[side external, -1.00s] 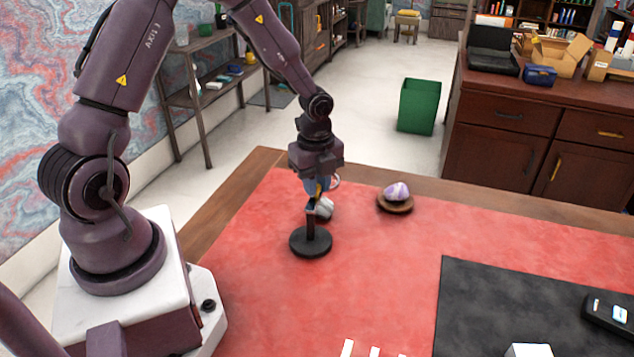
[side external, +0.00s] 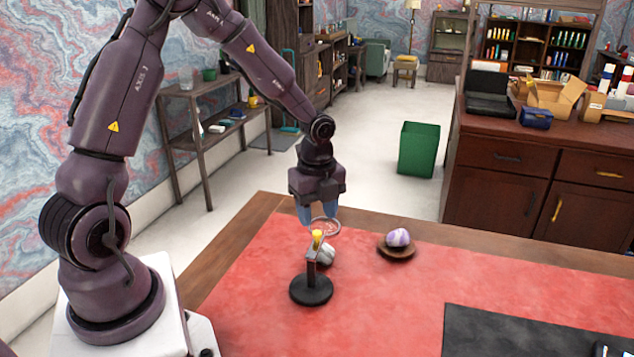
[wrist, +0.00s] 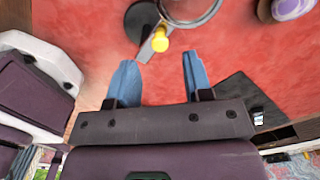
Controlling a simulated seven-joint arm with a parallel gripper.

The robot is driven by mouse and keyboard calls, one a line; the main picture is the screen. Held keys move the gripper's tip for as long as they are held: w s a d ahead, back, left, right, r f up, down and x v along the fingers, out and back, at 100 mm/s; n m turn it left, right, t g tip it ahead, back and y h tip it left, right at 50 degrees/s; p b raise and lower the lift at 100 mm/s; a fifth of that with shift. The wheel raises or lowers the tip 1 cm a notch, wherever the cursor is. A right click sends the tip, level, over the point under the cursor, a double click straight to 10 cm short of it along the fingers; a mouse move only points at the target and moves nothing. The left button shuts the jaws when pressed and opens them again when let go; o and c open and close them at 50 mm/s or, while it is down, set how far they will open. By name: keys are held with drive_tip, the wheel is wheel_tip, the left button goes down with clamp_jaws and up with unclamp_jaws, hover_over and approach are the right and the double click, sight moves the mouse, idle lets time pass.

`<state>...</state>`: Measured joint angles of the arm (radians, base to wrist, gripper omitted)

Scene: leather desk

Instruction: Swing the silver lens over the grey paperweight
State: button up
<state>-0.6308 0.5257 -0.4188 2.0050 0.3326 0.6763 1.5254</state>
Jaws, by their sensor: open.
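The lens stand has a round black base (side external: 311,290), a short post and a yellow knob (side external: 317,236) on top. The silver lens ring (side external: 333,224) extends from the arm of the stand. In the side view it appears above the grey paperweight (side external: 327,256), partly behind the post; exact alignment cannot be told. My gripper (side external: 317,218) is open and empty, just above the knob. In the wrist view, the yellow knob (wrist: 160,43) lies just ahead of the open blue fingertips, and the lens ring (wrist: 216,10) is cut by the top edge. The paperweight is not discernible there.
A purple-and-white stone (side external: 398,237) sits on a wooden dish (side external: 397,254) to the right of the stand. A black mat (side external: 540,330) covers the right front of the red desk top (side external: 420,300). The red area around the stand is otherwise clear.

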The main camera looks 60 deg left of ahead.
sight(317, 232)
wheel_tip(317, 232, up, 8)
drive_tip(key=shift+r, duration=0.25)
drive_tip(key=s+d+r+n+t, duration=0.2)
drive_tip(key=s+d+r+n, duration=0.3)
drive_tip(key=s+n, duration=0.3)
drive_tip(key=s+d+r+n+t, duration=0.3)
drive_tip(key=s+d+r+n, duration=0.2)
drive_tip(key=n, duration=0.4)
drive_tip(key=s+r, duration=0.1)
drive_tip(key=s, duration=0.1)
drive_tip(key=shift+s+r+t, duration=0.3)
drive_tip(key=shift+s+r, duration=0.1)
drive_tip(key=shift+d, duration=0.1)
idle(0.6)
